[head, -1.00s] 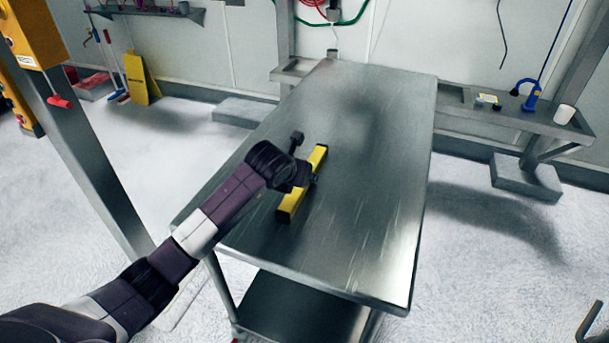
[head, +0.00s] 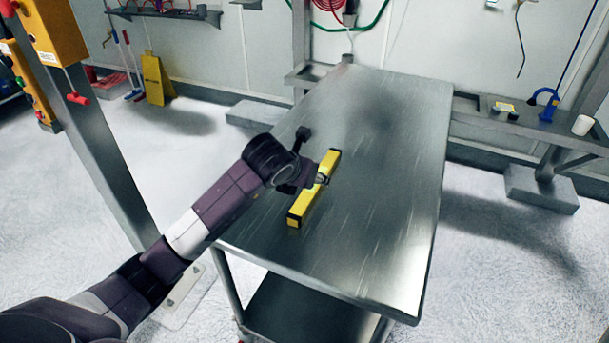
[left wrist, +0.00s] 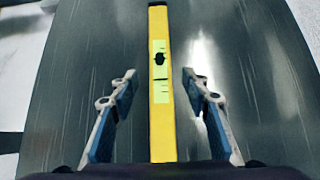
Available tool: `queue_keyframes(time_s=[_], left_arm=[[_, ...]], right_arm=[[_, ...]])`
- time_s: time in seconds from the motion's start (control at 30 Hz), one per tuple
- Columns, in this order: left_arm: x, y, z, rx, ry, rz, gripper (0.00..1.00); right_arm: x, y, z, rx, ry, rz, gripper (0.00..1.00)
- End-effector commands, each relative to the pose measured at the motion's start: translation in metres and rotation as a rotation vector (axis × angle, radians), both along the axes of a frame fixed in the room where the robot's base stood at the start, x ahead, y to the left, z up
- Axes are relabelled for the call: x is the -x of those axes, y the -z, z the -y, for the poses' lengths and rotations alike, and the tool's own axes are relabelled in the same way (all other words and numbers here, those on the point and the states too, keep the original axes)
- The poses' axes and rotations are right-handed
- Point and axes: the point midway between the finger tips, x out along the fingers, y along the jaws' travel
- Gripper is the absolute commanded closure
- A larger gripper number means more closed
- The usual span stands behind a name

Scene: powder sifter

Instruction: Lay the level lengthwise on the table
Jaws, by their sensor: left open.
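The yellow level (head: 304,208) with black ends lies on the steel table (head: 370,215), its long side running roughly along the table's length. My left gripper (head: 319,180) is at the level's left side in the head view, over its middle. In the left wrist view the level (left wrist: 161,125) runs up the picture between the two blue-padded fingers of my left gripper (left wrist: 158,76). The fingers are open, with a gap on each side of the level. The finger height above the tabletop is hard to judge. My right gripper is not in view.
The table is otherwise bare, with free room right of the level and toward the far end. A wall bench (head: 470,115) with a blue tool (head: 546,106) and a white cup (head: 583,125) stands behind right. A steel post (head: 105,150) stands at left.

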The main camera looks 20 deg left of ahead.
Motion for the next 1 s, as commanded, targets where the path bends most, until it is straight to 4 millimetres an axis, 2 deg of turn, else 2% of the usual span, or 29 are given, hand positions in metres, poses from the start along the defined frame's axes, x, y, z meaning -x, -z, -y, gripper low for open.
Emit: queue_keyframes(time_s=[0.2, 0.4, 1.0], left_arm=[[0.027, -0.027, -0.001, -0.001, 0.001, 0.003, 0.57], [0.040, -0.040, -0.001, 0.000, 0.000, 0.001, 0.57], [0.042, -0.042, -0.002, 0.001, -0.001, -0.001, 0.57]], right_arm=[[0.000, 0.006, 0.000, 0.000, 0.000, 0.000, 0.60], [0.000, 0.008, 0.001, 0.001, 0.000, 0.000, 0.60], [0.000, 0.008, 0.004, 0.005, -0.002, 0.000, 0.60]])
